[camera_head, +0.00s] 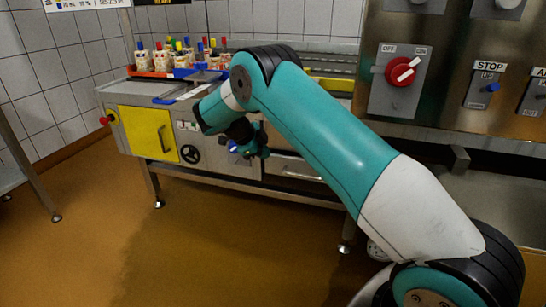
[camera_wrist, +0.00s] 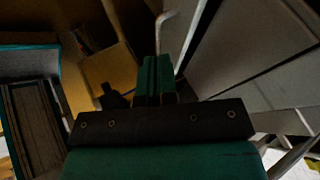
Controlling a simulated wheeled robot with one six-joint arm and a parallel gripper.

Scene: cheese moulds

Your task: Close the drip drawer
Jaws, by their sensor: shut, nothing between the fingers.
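The drip drawer appears to be the grey steel front (camera_head: 296,167) with a bar handle, low on the machine in the head view. Part of it is hidden behind my arm, and I cannot tell how far it stands out. My gripper (camera_head: 264,152) is in front of the machine, just left of that drawer front. In the wrist view its teal fingers (camera_wrist: 155,80) are together with nothing between them. A pale bent bar (camera_wrist: 178,18) and a broad grey panel (camera_wrist: 245,48) lie beyond and right of the fingers. I cannot tell if the fingers touch anything.
A yellow door (camera_head: 147,134) with a handle and a black handwheel (camera_head: 190,154) are left of my gripper. A control panel (camera_head: 462,65) is at the right. The brown floor (camera_head: 150,235) in front is clear.

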